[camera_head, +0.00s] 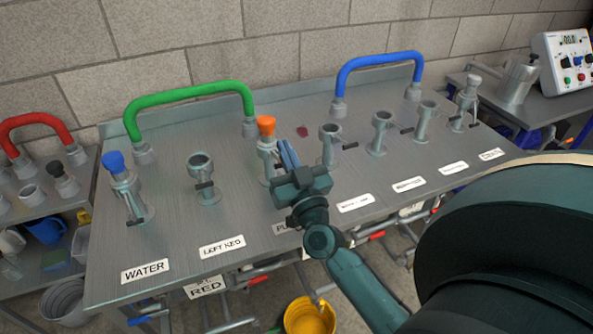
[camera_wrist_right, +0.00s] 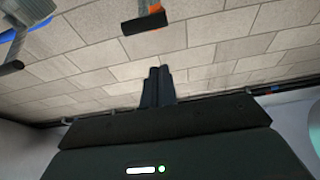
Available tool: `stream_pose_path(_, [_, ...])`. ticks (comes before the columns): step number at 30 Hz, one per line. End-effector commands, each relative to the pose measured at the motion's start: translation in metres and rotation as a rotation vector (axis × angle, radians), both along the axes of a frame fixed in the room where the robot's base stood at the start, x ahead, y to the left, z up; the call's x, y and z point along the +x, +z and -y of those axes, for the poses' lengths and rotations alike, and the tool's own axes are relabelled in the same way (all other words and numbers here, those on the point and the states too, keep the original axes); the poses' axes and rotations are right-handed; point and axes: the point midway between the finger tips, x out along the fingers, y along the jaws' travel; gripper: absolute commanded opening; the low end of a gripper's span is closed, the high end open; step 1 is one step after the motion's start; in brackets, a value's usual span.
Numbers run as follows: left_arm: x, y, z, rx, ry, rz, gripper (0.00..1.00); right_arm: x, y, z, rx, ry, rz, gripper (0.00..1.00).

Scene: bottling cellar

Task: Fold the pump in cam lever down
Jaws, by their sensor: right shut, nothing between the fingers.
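The pump in fitting (camera_head: 267,150) is a grey upright coupling with an orange cap (camera_head: 266,125). It stands behind a label of which only the start, "PU", shows (camera_head: 284,228). A dark bar, likely its cam lever (camera_wrist_right: 144,23), shows at the top of the right wrist view, beside a bit of orange. In the head view the lever is largely hidden by my gripper. My right gripper (camera_head: 288,153) is just right of the fitting, fingers together and empty; they also show in the wrist view (camera_wrist_right: 158,85), apart from the bar. My left gripper is not in view.
The water coupling (camera_head: 130,195) with a blue cap and the left keg port (camera_head: 203,178) stand to the left. Several more ports stand right, the nearest (camera_head: 329,145) close to my gripper. Green (camera_head: 190,90) and blue (camera_head: 380,58) hose loops rise behind.

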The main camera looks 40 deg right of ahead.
Motion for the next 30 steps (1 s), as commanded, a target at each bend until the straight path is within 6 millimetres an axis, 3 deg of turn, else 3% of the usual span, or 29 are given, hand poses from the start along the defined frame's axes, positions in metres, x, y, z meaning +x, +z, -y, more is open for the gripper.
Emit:
stream_pose_path(3, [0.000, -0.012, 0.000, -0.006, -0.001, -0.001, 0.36, 0.003, -0.022, 0.001, -0.004, 0.002, -0.005, 0.00])
stream_pose_path(9, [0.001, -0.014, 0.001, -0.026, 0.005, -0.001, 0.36, 0.003, -0.038, 0.001, -0.003, 0.001, -0.002, 0.00])
stream_pose_path(22, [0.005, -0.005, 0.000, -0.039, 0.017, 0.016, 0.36, 0.002, -0.040, 0.001, -0.001, 0.000, -0.001, 0.00])
stream_pose_path(30, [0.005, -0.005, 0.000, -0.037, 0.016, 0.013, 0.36, -0.002, -0.053, 0.000, -0.001, 0.001, -0.001, 0.00])
